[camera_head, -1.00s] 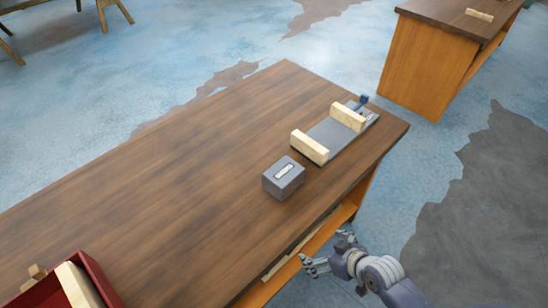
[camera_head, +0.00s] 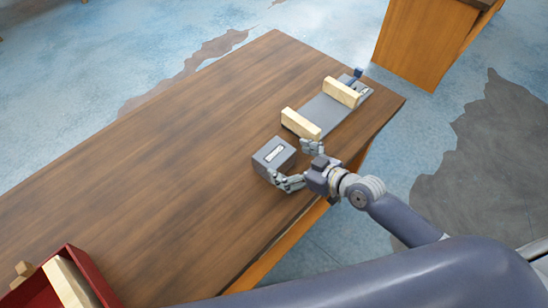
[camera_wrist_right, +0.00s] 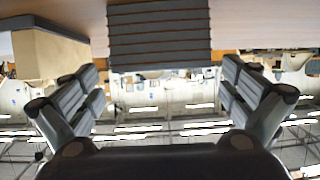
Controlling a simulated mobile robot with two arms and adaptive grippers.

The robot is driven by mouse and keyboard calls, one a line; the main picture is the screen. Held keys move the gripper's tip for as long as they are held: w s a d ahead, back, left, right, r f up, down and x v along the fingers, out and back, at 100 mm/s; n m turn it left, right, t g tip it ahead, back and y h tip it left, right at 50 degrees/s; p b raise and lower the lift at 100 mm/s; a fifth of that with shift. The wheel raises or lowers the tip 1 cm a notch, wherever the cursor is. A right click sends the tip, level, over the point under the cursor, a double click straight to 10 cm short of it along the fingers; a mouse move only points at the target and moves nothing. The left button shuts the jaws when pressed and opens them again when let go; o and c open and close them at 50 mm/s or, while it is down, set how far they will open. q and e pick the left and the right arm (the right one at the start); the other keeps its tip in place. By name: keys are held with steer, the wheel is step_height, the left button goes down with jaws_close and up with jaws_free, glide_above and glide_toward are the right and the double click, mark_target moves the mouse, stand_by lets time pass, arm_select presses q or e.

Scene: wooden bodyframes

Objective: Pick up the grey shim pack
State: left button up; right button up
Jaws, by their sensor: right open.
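The grey shim pack (camera_head: 268,164), a box with a pale label on top, sits on the wooden bench (camera_head: 180,150) near its right edge. In the right wrist view its ridged side (camera_wrist_right: 158,38) shows at the top centre, between the lines of the two fingers. My right gripper (camera_head: 300,166) is open beside the pack's right side, with one finger at the pack's near corner and the other toward the clamp fixture. In the wrist view the open fingers (camera_wrist_right: 160,82) have nothing between them. My left gripper is out of view.
A grey fixture plate (camera_head: 322,112) with two pale wood blocks (camera_head: 301,124) and a blue handle stands just behind the pack. A red tray (camera_head: 88,278) with wood pieces is at the lower left. The bench left of the pack is clear.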

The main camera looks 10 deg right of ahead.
mark_target(280, 157)
steer(key=shift+p+x, duration=0.7)
steer(key=shift+x, duration=2.25)
steer(key=shift+r, duration=0.1)
steer(key=c, duration=1.1)
